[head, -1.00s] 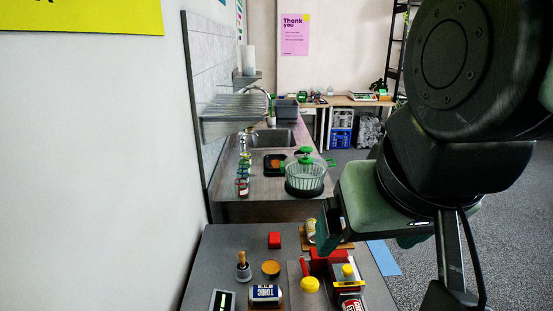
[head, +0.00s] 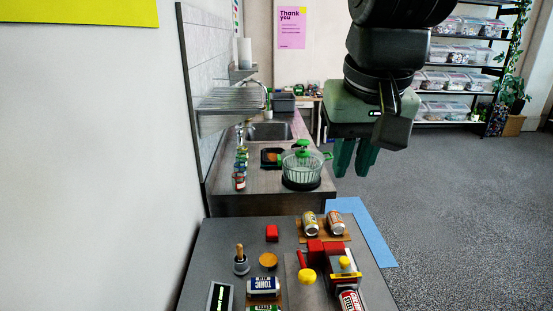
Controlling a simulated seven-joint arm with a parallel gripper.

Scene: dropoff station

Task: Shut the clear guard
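My gripper (head: 355,160) hangs in the air, with its two dark green fingers pointing down, beyond and above the table's far right part. A red and grey device (head: 343,268) with a yellow knob (head: 345,263) stands at the right of the table. Beside it is a red lever (head: 302,258) with a yellow ball end (head: 307,276). I cannot make out the clear guard's outline or its position.
On the grey table (head: 220,250) are a red block (head: 272,233), a wooden-handled tool (head: 240,260), a tan disc (head: 268,260) and a tonic can (head: 264,286). Air above the table is clear.

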